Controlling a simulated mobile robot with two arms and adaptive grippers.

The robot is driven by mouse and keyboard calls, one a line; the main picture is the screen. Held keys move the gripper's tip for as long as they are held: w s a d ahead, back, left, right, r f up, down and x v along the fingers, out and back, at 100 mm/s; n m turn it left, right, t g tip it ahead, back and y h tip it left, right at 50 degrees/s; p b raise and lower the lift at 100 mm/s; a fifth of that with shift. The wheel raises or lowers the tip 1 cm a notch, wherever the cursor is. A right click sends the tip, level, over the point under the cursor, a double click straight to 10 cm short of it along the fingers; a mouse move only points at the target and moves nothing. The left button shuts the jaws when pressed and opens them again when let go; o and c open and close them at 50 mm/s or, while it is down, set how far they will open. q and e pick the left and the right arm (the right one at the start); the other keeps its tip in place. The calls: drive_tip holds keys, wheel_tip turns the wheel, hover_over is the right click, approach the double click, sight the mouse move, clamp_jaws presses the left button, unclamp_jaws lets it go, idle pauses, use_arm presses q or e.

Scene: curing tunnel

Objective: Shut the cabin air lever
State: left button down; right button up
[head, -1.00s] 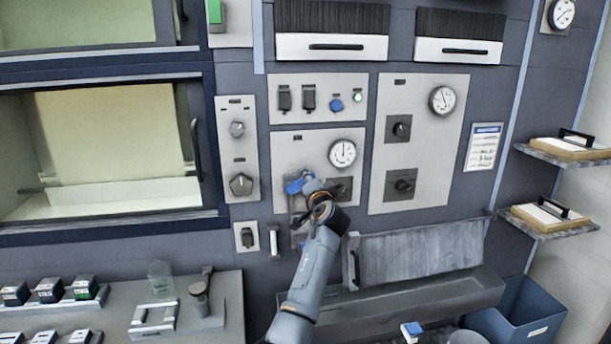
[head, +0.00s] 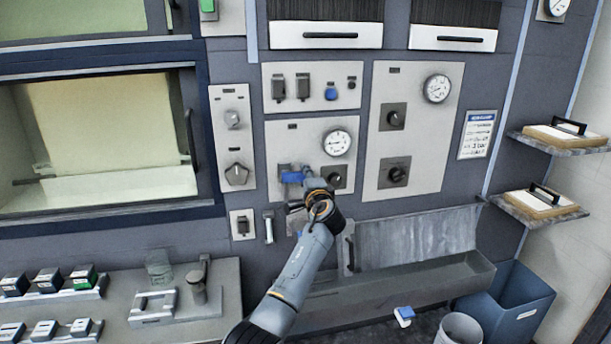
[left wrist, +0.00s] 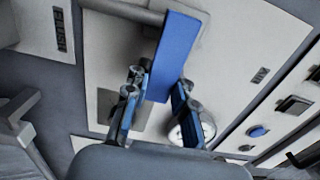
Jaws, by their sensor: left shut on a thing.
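The blue cabin air lever (head: 292,177) is on the panel with one round gauge (head: 336,143), left of a black knob. It lies about level in the head view. In the left wrist view the lever's blue bar (left wrist: 176,50) runs down between the fingers. My left gripper (head: 308,182) is at the lever, shut on it, with one finger on each side in the left wrist view (left wrist: 157,92). The gripper hides part of the lever and the panel behind. My right gripper is not in view.
A black knob (head: 336,177) sits close to the right of my gripper. Below are a switch box (head: 242,225), a metal handle (head: 268,228) and a grey trough (head: 400,275). A lower bench (head: 225,285) holds several small boxes. The oven window is at left.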

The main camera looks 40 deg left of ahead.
use_arm(q)
drive_tip(key=c, duration=1.1)
unclamp_jaws()
drive_tip(key=shift+a, duration=0.1)
drive_tip(key=v, duration=1.2)
drive_tip(key=shift+f, duration=0.1)
